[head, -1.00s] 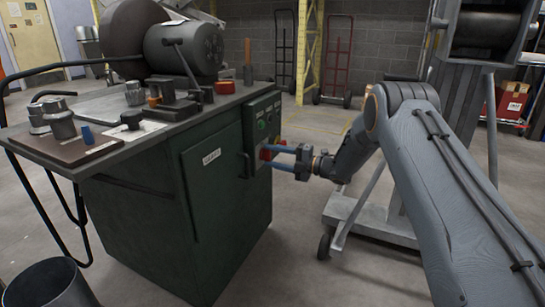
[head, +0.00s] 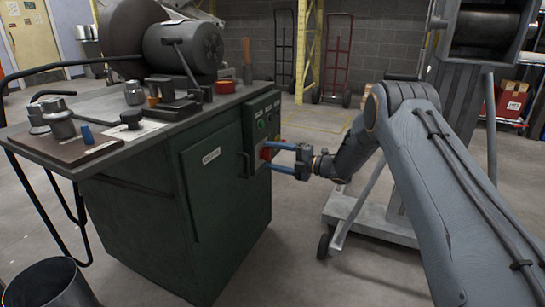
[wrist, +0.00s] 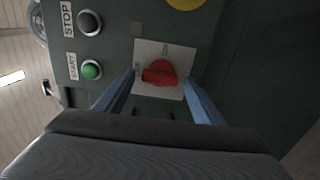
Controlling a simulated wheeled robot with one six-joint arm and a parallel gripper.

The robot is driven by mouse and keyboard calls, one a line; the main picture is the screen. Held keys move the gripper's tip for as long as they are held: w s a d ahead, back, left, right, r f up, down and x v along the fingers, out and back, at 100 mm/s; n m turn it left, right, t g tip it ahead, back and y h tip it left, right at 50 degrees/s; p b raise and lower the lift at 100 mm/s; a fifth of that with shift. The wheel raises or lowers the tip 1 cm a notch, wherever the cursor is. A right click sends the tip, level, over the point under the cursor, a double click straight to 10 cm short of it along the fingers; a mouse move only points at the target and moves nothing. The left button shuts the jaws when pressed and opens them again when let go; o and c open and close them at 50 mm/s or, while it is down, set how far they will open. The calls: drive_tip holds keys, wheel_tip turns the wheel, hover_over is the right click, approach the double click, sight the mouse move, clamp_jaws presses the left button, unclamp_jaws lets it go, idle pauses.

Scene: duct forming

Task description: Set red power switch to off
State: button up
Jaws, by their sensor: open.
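The red power switch (wrist: 159,73) is a red knob on a pale square plate on the green machine cabinet's side. It also shows in the head view (head: 266,154), partly hidden by my gripper. My gripper (head: 271,156) is open, with its blue fingers pointing at the panel. In the wrist view my fingers (wrist: 160,85) lie to either side of the knob, with a visible gap on each side. I cannot tell how far the fingertips are from the plate. The marking that the knob points to is too small to read.
A green START button (wrist: 91,69) and a dark STOP button (wrist: 88,22) sit left of the switch. A yellow round part (wrist: 186,3) is above it. The cabinet (head: 215,190) has a door handle close to my gripper. A wheeled stand (head: 370,215) is to the right.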

drive_tip(key=p+v, duration=0.2)
drive_tip(key=v, duration=0.5)
drive_tip(key=shift+d, duration=0.3)
drive_tip(key=shift+s, duration=0.1)
